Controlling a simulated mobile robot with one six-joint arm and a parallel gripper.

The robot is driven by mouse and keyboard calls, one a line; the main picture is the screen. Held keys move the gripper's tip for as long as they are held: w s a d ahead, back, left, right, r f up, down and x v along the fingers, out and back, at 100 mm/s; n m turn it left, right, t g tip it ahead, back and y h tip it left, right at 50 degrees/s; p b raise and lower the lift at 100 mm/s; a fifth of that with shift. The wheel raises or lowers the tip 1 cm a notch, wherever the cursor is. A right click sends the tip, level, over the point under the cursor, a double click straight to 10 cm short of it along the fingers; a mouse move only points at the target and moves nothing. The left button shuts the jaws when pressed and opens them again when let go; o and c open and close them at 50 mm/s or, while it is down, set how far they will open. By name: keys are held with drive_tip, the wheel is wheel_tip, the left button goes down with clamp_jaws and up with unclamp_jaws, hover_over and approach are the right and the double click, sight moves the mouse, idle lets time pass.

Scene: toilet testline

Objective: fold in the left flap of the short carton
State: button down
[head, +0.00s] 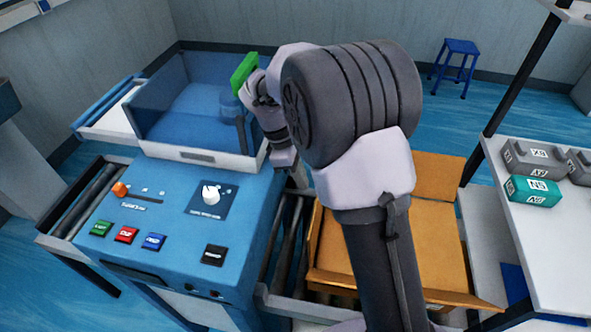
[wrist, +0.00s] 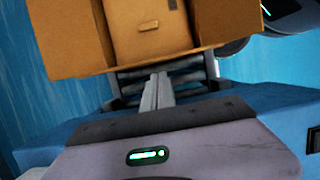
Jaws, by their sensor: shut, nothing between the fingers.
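The short carton (head: 440,240) is orange-brown and stands on the right, partly hidden behind my arm. Its far flap (head: 438,175) stands out at the back. In the wrist view the carton (wrist: 148,30) fills the top, with a middle panel bearing a small slot and wider panels to either side. My gripper (wrist: 160,78) is shut and empty, its fingertips pointing toward the carton's lower edge, apparently apart from it.
A blue machine (head: 160,220) with coloured buttons and a knob stands left of the carton. A clear-walled blue box (head: 195,110) sits behind the panel. Rollers (head: 290,235) run beside the carton. A white table (head: 545,235) with grey and teal blocks is at right.

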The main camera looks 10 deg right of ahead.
drive_tip(key=b+x, duration=0.2)
drive_tip(key=x, duration=0.4)
